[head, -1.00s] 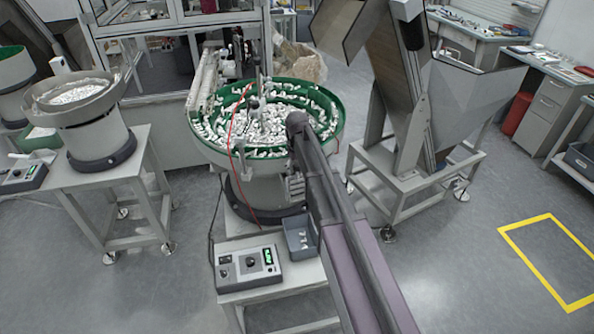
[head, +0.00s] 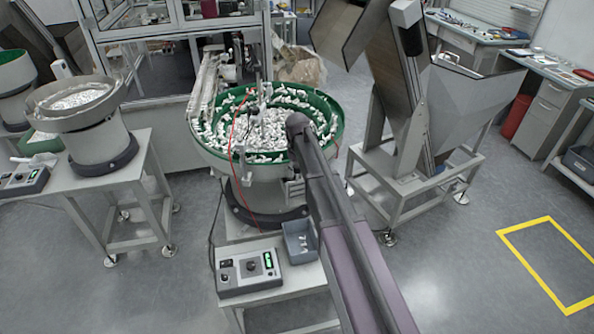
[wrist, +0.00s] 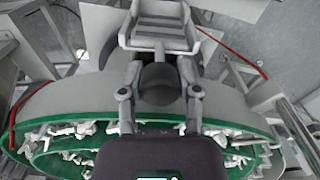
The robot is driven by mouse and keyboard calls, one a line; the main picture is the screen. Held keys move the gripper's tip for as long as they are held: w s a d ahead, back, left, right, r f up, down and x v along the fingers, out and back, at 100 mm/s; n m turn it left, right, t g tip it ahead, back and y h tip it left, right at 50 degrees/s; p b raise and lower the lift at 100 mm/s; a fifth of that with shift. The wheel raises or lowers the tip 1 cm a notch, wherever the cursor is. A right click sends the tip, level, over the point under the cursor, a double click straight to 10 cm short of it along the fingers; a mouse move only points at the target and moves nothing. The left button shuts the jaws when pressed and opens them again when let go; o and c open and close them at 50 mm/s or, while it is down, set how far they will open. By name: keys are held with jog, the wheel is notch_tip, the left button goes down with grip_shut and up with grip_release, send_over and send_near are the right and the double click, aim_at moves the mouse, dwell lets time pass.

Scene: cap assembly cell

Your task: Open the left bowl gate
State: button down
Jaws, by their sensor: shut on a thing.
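A large round feeder bowl (head: 335,128) with a green inside stands in the middle of the head view, full of small white parts. My gripper is at the bowl's near outer side, mostly hidden behind my arm there. In the wrist view my gripper (wrist: 160,88) has its two fingers on either side of a grey bracket-like piece, which I take for the gate (wrist: 160,38). The fingers are shut on it. A dark round part (wrist: 160,78) shows between the fingers. The green bowl rim (wrist: 65,128) lies below in that view. I cannot tell how far the gate is open.
A control box (head: 248,270) and a small grey bin (head: 299,243) stand on the stand before the bowl. A smaller grey bowl (head: 80,105) is at the left. A metal hopper frame (head: 410,160) stands at the right. A red cable (head: 236,130) hangs over the bowl's side.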

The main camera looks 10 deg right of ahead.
jog(key=shift+r+p, duration=1.15)
jog(key=shift+r, duration=0.35)
jog(key=shift+c, duration=1.5)
grip_release()
jog(key=shift+f, duration=0.25)
